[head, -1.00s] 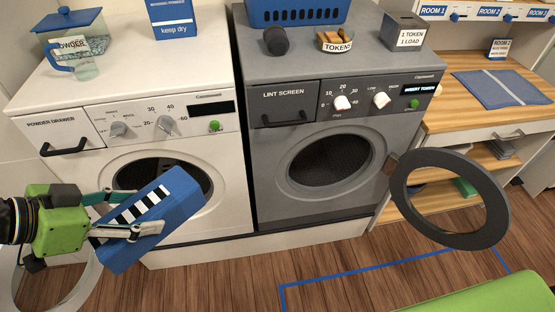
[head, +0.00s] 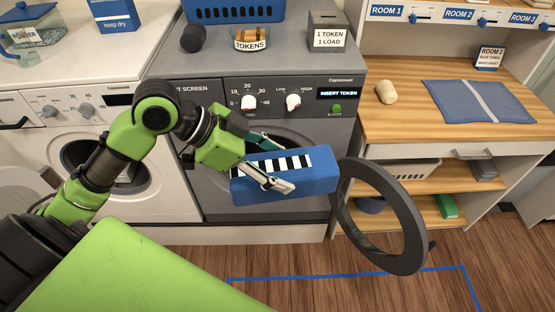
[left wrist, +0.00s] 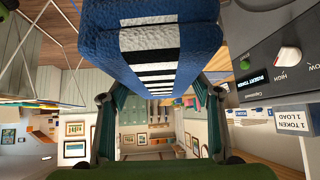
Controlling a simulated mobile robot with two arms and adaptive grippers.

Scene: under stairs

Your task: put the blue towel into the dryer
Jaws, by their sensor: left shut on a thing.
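The blue towel (head: 317,184), a folded block with a black-and-white striped band, is held in my left gripper (head: 278,165). That gripper is shut on it, one finger on each side. In the left wrist view the towel (left wrist: 95,48) fills the upper middle between the fingers. The grey dryer (head: 345,68) stands behind, and its round door (head: 404,215) is swung open to the right. The towel is in front of the dryer opening, its right end close to the door ring in the picture. The arm, gripper and towel hide much of the opening. My right gripper is not in view.
The white washer (head: 150,190) stands left of the dryer. On top of the dryer are a blue basket (head: 235,12), a dark cup (head: 193,38), a token bowl (head: 251,40) and a sign box (head: 327,33). A wooden shelf unit (head: 400,125) is at right, with a flat blue striped cloth (head: 450,100).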

